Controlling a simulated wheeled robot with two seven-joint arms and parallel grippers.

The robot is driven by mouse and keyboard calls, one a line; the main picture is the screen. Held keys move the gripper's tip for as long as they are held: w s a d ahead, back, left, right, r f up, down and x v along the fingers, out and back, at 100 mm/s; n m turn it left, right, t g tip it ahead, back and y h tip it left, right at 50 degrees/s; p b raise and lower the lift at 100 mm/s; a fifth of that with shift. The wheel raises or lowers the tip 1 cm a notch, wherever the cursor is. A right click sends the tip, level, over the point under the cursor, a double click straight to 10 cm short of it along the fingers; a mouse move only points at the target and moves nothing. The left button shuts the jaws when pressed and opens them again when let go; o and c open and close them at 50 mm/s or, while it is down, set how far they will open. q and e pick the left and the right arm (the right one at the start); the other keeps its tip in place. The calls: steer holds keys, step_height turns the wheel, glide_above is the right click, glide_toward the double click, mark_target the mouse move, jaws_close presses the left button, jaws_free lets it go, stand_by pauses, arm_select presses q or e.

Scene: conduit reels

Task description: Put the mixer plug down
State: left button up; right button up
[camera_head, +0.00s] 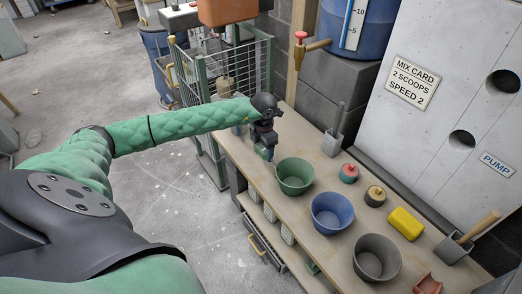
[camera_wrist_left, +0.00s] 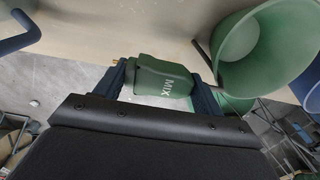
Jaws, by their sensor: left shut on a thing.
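The mixer plug (camera_wrist_left: 162,80) is a green block marked MIX, with a small brass-coloured pin at its left end in the left wrist view. My left gripper (camera_head: 267,152) is shut on it, with one dark finger on each side. In the head view the gripper points down at the bench's (camera_head: 232,150) front edge, left of the green bucket (camera_head: 295,178). The plug is mostly hidden there by the gripper. I cannot tell whether it touches the bench. My right gripper is not in view.
A blue bucket (camera_head: 332,213) and a grey bucket (camera_head: 376,258) stand along the bench. Behind them are a red-topped knob (camera_head: 348,173), a dark knob (camera_head: 375,196), a yellow sponge (camera_head: 405,224) and a metal scoop (camera_head: 332,143). A green wire cage (camera_head: 212,95) stands left of the bench.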

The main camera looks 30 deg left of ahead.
arm_select(q)
steer(key=w+a+f, duration=0.2)
steer(key=w+a+f+p, duration=0.1)
steer(key=w+a+f, duration=0.1)
steer(key=w, duration=0.1)
steer(key=shift+w+a+f, duration=0.1)
steer(key=shift+w+a, duration=0.1)
steer(key=shift+f+p, duration=0.6)
steer(key=shift+f, duration=1.45)
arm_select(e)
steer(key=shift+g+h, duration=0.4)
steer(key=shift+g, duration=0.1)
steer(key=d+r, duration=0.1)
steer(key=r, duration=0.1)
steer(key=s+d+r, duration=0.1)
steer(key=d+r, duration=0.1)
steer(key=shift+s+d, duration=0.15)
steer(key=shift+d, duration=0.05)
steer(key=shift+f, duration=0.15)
arm_select(q)
steer(key=shift+f, duration=0.25)
steer(key=shift+f+b, duration=0.25)
steer(key=shift+b, duration=0.2)
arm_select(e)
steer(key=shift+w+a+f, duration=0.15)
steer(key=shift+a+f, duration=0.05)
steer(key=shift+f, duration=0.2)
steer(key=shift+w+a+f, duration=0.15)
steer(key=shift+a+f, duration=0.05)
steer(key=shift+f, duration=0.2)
